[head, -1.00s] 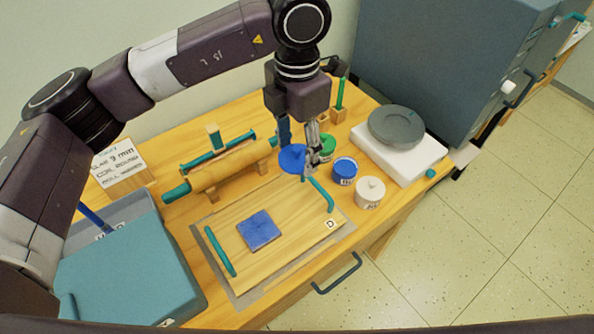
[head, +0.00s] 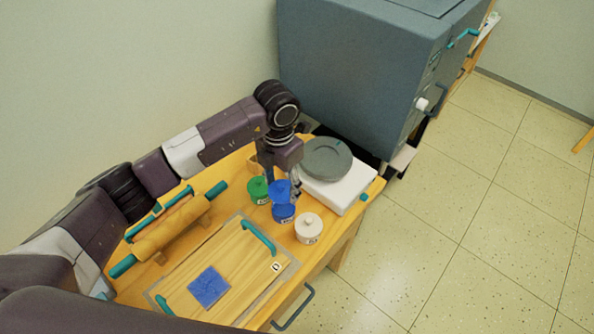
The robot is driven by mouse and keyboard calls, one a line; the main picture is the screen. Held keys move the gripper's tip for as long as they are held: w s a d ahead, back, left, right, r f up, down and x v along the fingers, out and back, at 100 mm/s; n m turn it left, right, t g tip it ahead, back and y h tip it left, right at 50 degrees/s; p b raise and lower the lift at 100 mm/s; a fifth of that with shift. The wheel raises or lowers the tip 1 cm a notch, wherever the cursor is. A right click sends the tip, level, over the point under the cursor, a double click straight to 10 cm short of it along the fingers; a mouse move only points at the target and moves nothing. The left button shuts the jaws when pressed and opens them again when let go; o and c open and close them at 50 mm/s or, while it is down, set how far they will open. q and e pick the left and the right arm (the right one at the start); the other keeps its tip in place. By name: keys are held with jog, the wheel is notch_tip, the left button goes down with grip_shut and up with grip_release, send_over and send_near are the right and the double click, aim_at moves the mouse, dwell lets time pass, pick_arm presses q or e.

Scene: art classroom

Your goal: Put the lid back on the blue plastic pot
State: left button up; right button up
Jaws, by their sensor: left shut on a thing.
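The blue plastic pot (head: 284,214) stands upright on the wooden table, between a green pot and a white pot. Its blue lid (head: 279,190) is held by my left gripper (head: 293,188). In the head view the lid covers the far part of the pot's top. I cannot tell whether lid and pot touch. My right gripper is not in view.
The lidded green pot (head: 258,190) and lidded white pot (head: 308,228) stand close by. A grey wheel (head: 326,158) on a white base is behind right. A board (head: 235,270) with a blue square (head: 208,287) lies in front; a rolling pin (head: 170,231) is left.

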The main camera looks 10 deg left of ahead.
aim_at(282, 192)
pick_arm(q)
jog(key=shift+w+f+b, duration=0.1)
jog(key=shift+f+b, duration=0.2)
jog(key=shift+f, duration=0.25)
jog(key=shift+f+b, duration=0.35)
jog(key=shift+f, duration=0.3)
jog(key=shift+f+b, duration=0.5)
jog(key=shift+f, duration=0.35)
jog(key=shift+f+b, duration=1.05)
jog(key=shift+f, duration=0.25)
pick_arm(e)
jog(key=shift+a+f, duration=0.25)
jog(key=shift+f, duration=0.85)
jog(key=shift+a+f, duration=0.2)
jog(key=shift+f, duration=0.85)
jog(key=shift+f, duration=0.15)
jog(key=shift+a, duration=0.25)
pick_arm(q)
jog(key=shift+f+b, duration=0.1)
jog(key=shift+b, duration=0.6)
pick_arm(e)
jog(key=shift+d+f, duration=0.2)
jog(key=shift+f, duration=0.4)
